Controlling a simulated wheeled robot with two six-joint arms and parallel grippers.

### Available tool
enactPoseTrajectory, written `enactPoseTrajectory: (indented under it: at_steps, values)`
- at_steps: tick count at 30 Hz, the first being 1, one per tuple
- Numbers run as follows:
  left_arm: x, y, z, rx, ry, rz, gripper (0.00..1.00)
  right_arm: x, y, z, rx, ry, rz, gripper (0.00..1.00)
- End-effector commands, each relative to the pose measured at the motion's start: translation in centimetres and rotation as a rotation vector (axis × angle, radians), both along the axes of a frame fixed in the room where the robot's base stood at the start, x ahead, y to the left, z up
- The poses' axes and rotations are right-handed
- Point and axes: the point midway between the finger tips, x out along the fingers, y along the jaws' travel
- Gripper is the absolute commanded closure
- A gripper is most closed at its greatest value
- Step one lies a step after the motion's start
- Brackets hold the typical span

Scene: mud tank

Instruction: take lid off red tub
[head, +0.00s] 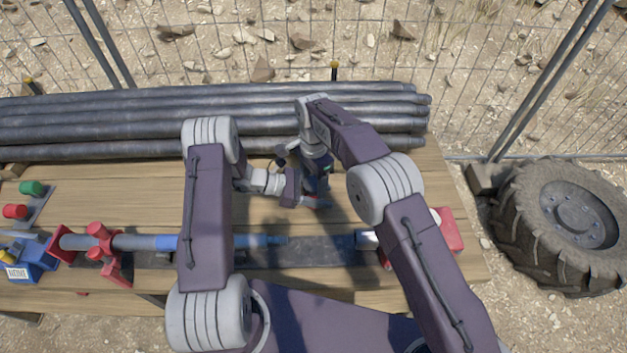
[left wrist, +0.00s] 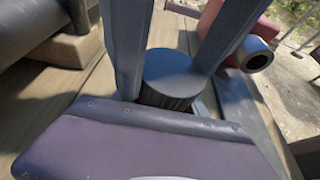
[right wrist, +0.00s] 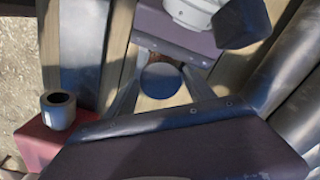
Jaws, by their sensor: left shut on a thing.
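The red tub (head: 318,202) is on the wooden bench, mostly hidden by my grippers. Its dark, round lid (left wrist: 173,76) has a ribbed side in the left wrist view, with a little red below it. The lid's flat top also shows in the right wrist view (right wrist: 160,82). My left gripper (head: 300,193) lies low and sideways, shut on the tub; its own palm hides the contact. My right gripper (head: 318,172) points down from above, one finger on each side of the lid. I cannot tell whether those fingers press on it.
Several long grey pipes (head: 200,117) lie along the back of the bench. A blue-grey pipe (head: 145,242) in a red clamp (head: 100,245) runs along the front. Red and green knobs (head: 31,188) are at the left. A red block (head: 450,232) stands at the right end.

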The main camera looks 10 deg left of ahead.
Motion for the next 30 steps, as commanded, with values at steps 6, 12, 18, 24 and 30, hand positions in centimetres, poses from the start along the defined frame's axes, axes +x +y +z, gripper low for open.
enactPoseTrajectory:
  at_steps: [6, 12, 18, 24, 30]
  values:
    - [0.0, 0.0, 0.0, 0.0, 0.0, -0.002, 1.0, 0.1, 0.1, 0.0, 0.002, -0.002, -0.001, 0.26]
    - [-0.1, -0.1, 0.0, 0.0, 0.001, -0.002, 1.0, 0.2, 0.1, 2.7, 0.006, -0.007, -0.002, 0.26]
    - [-0.1, 0.0, 0.0, 0.0, 0.001, -0.002, 1.0, 0.1, 0.1, 4.5, 0.003, -0.003, -0.002, 0.26]
    - [0.0, 0.0, 0.0, 0.0, 0.0, -0.001, 1.0, 0.2, 0.2, 6.0, 0.004, -0.006, -0.069, 0.29]
    - [0.0, 0.0, 0.0, 0.0, 0.0, 0.0, 1.0, 0.1, 0.1, 8.0, 0.001, -0.002, -0.185, 0.29]
